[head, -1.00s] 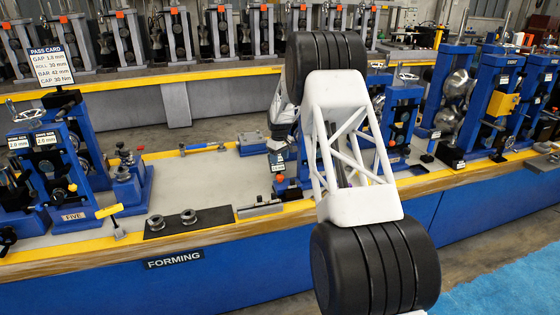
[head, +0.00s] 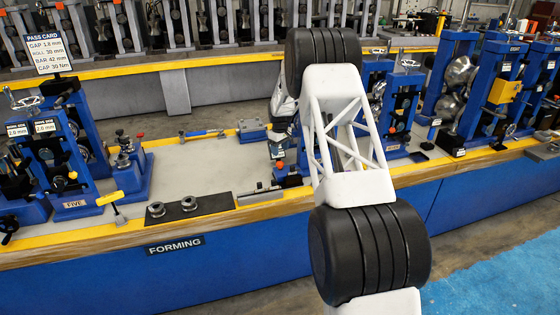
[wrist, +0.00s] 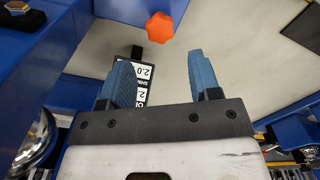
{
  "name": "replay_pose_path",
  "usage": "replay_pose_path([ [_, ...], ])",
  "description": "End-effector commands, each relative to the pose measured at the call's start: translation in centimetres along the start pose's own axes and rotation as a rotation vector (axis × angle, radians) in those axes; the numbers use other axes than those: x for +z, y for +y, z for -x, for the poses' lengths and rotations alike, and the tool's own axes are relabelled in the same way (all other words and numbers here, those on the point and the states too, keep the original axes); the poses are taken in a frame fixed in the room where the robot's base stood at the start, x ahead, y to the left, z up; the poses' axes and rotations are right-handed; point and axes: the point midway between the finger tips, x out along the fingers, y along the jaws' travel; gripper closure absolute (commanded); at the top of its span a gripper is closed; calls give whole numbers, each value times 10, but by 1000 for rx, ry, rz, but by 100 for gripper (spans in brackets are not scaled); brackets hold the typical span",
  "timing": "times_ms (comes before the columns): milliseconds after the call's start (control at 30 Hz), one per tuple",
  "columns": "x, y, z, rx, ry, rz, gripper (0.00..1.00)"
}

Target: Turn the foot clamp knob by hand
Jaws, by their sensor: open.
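An orange-red lobed knob (wrist: 160,27) shows at the top middle of the wrist view, on a dark stem. It lies beyond the fingertips and roughly in line with the space between them. My gripper (wrist: 160,70) is open with two blue fingers, and nothing is held. The fingers appear apart from the knob. A black-and-white tag (wrist: 143,85) reading 2.0 is partly hidden behind the left finger. In the head view my arm hides much of the work spot; a small red part (head: 279,165) shows below the gripper there, but I cannot tell whether it is the same knob.
Blue roll stands rise at the left (head: 72,165) and right (head: 400,105) of the grey bench top (head: 200,165). A dark mat (head: 188,208) with two metal rings lies near the front edge. The bench middle, left of my arm, is mostly clear.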

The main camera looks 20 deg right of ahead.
Motion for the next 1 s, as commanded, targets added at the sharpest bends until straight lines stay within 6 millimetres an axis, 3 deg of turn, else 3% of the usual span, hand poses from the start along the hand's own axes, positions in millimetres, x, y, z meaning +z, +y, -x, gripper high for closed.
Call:
replay_pose_path([
  [700,0,0,-58,-1,-1,0,43],
  [1000,0,0,-70,0,0,0,43],
])
